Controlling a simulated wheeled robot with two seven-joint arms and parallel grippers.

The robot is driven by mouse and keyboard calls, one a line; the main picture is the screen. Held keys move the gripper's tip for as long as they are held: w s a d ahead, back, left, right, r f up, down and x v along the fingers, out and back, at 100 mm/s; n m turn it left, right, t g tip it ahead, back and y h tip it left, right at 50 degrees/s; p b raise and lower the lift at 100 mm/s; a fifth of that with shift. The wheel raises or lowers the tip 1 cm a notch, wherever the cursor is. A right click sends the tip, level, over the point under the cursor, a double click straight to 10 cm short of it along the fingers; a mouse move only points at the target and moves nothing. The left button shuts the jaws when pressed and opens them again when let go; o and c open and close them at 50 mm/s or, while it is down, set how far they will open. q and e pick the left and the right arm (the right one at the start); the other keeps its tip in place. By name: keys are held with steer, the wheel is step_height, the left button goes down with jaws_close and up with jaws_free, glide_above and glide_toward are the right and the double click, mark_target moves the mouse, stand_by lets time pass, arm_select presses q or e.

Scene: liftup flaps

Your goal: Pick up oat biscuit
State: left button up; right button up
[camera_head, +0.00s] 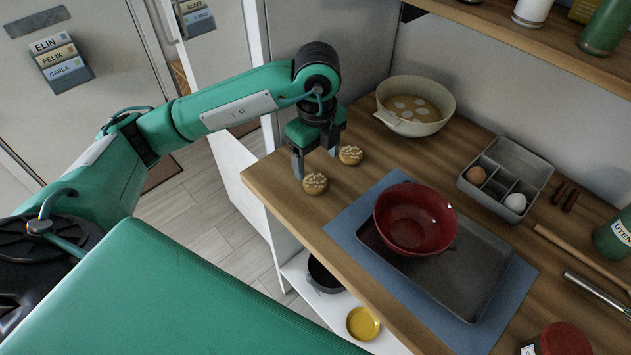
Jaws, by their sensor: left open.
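Two round, pale-topped biscuits lie on the wooden counter (268,178) near its left end. The nearer biscuit (315,183) is close to the counter's front edge. The other biscuit (350,155) is a little behind it and to the right. I cannot tell from their look which one is the oat biscuit. My left gripper (317,163) points down beside the biscuits, with its fingers apart and nothing visible between them. One fingertip is near the nearer biscuit and the other near the farther one; contact is unclear. My right gripper is not in view.
A cream pot (440,122) stands behind the biscuits. A red bowl (412,232) sits on a dark tray (470,285) over a blue mat (345,225). A grey egg box (535,168) is farther right. A wooden shelf (540,45) overhangs the back.

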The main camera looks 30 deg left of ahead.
mark_target(316, 180)
arm_select(q)
steer(key=shift+f, duration=0.55)
step_height(316, 180, down, 5)
steer(key=shift+s+r+p, duration=0.1)
steer(key=shift+p, duration=0.3)
steer(key=c, duration=1)
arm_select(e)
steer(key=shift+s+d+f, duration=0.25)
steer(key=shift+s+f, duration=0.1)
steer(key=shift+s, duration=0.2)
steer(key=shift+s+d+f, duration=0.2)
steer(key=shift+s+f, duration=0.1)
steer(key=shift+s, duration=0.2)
